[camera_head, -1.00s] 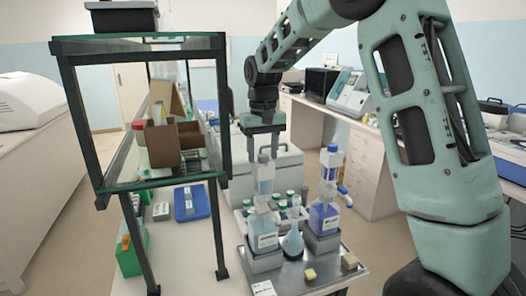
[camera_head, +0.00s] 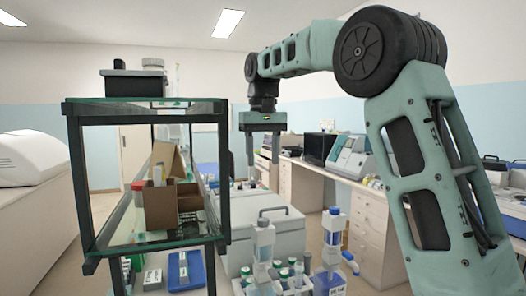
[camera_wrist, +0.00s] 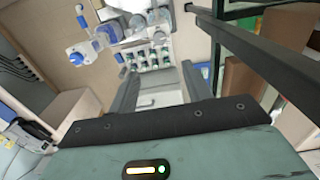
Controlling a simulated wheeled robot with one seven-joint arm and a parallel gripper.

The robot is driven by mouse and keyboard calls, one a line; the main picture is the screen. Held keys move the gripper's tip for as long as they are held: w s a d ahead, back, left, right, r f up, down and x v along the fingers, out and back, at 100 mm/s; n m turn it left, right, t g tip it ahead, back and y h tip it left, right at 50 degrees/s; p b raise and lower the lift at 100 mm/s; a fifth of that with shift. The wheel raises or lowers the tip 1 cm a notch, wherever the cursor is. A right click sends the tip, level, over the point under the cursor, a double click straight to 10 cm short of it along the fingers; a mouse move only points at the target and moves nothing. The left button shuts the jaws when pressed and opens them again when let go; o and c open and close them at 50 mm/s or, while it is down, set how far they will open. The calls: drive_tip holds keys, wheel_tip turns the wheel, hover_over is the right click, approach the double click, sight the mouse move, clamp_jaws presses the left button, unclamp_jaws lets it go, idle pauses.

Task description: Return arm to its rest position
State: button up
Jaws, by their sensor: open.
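My gripper (camera_head: 264,155) hangs pointing down in the head view, to the right of the glass shelf rack and above the bench area with bottles. Its two fingers are apart with nothing between them. In the wrist view my gripper (camera_wrist: 160,90) also shows its fingers spread, with bottles and tubes on the bench far below. My arm reaches in from the right side of the head view, its elbow raised high.
The glass shelf rack (camera_head: 75,170) holds an open cardboard box (camera_head: 172,205). Blue-capped bottles (camera_head: 331,250) and several vials (camera_head: 290,272) stand below. A blue tray (camera_head: 186,270) lies at lower left. A side bench (camera_head: 368,205) with instruments runs behind.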

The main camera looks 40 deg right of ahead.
drive_tip(key=shift+r, duration=0.8)
